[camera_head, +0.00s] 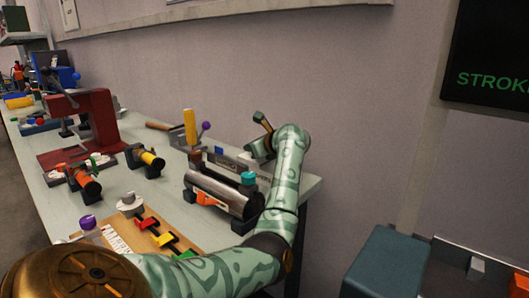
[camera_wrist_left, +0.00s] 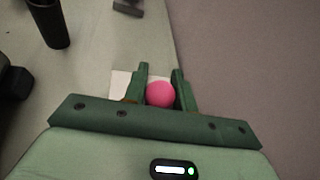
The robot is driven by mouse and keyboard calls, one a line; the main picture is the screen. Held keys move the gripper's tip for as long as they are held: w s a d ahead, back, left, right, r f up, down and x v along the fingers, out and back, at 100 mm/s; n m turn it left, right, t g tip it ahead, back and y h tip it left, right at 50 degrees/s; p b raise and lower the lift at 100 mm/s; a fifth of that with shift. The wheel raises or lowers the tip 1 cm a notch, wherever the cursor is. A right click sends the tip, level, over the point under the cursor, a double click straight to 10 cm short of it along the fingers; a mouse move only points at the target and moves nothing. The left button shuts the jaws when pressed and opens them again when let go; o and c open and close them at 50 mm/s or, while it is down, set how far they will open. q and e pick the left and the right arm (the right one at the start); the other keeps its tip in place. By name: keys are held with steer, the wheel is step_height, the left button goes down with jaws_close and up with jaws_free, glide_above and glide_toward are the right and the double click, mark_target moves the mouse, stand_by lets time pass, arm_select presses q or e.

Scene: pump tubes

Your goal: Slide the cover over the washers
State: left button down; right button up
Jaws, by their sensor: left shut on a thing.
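My left gripper (camera_head: 263,124) is above the far right end of the bench, near the wall. In the left wrist view its green fingers (camera_wrist_left: 160,80) stand on either side of a pink ball (camera_wrist_left: 160,94) and are shut on it. The ball's mount is hidden by the gripper, and the ball does not show in the head view. A pale flat piece (camera_wrist_left: 120,84) shows just left of the fingers. A low grey metal piece (camera_head: 229,161) lies on the bench below the gripper. I cannot tell which part is the cover, and I cannot make out the washers. My right gripper is not in view.
A red press (camera_head: 97,123) stands farther left. The wall is close behind.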

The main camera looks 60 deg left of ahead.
arm_select(q)
steer(key=shift+a+r, duration=0.1)
steer(key=shift+r, duration=0.05)
steer(key=c, duration=1.4)
jaws_free()
steer(key=shift+c, duration=0.2)
steer(key=shift+a, duration=0.15)
steer(key=shift+d, duration=0.3)
steer(key=p+v, duration=0.2)
steer(key=v, duration=0.1)
steer(key=p+v, duration=0.2)
steer(key=shift+d+r, duration=0.2)
steer(key=shift+r, duration=0.3)
steer(key=f+p+v, duration=0.1)
steer(key=p+v, duration=0.3)
steer(key=v, duration=0.6)
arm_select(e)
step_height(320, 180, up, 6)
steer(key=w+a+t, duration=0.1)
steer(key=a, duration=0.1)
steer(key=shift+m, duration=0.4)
arm_select(q)
steer(key=shift+d+r, duration=0.1)
steer(key=shift+r, duration=0.05)
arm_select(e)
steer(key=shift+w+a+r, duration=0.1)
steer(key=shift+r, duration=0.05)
